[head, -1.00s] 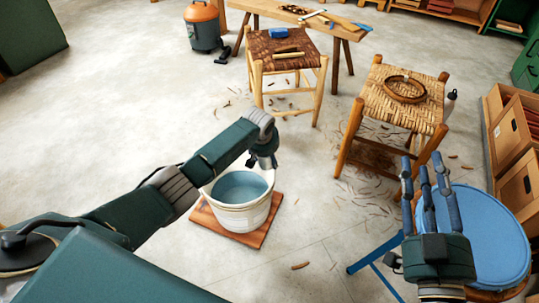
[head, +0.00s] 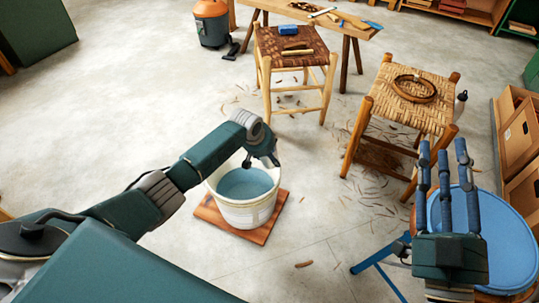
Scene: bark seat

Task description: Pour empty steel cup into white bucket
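The white bucket (head: 246,213) stands upright on a square reddish-brown board on the floor. Its inside shows a flat blue-grey surface. My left arm reaches in from the left, and its gripper (head: 262,160) is at the bucket's far rim, seen small and dark. Its fingers are mostly hidden, so I cannot tell whether it is open or shut. My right gripper (head: 444,150) is open, with its fingers pointing up and apart and nothing seen between them. It shows in front of the blue round top. I cannot make out a steel cup anywhere.
A blue round top (head: 490,235) on blue legs is at the lower right. A woven stool (head: 432,105) holding a coiled ring and a dark-seated stool (head: 290,50) stand behind. Wooden drawers (head: 520,140) line the right edge. Bare floor lies left of the bucket.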

